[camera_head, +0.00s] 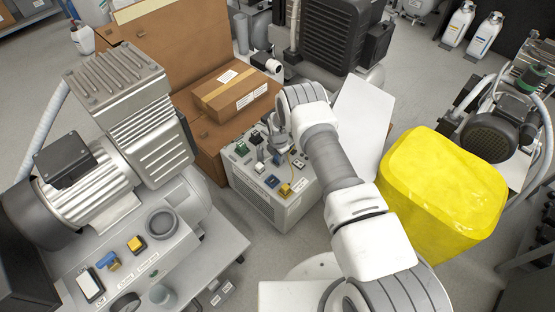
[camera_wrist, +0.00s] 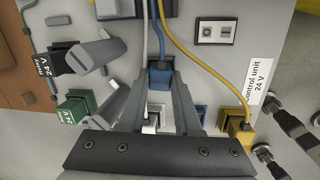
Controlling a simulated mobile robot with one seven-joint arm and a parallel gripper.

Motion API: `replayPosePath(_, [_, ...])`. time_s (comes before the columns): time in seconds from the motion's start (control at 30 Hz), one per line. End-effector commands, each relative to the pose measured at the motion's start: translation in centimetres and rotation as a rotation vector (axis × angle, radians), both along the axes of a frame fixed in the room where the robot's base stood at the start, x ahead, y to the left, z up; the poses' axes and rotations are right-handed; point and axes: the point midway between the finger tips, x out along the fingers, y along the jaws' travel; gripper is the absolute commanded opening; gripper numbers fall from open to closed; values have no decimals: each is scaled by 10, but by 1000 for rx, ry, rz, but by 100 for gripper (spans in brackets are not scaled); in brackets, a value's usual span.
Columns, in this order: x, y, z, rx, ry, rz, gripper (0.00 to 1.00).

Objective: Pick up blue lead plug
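The blue lead plug (camera_wrist: 160,76) lies between the tips of my two fingers in the wrist view, with its blue cable running up the picture. My gripper (camera_wrist: 161,80) has a fingertip close on each side of it; whether they press on it I cannot tell. In the head view my gripper (camera_head: 279,138) is over the top of the grey control box (camera_head: 258,202), and the plug cannot be made out clearly there. A white plug (camera_wrist: 152,121) shows between my fingers, nearer the palm.
A yellow plug (camera_wrist: 237,124) with its cable is on the right, a green connector (camera_wrist: 76,108) and a black one (camera_wrist: 70,60) on the left. Grey levers (camera_wrist: 95,55) stand close to my left finger. A yellow bin (camera_head: 445,185) and a compressor (camera_head: 110,170) flank the control box.

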Motion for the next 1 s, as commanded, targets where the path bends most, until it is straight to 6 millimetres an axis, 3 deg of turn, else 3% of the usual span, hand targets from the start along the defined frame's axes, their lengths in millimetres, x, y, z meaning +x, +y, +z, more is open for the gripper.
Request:
replayPosePath(0.43, [2,2,6,3,-5,-1,0])
replayPosePath(0.8, [2,1,76,2,-5,-1,0])
replayPosePath(1.0, [2,1,102,2,-4,-1,0])
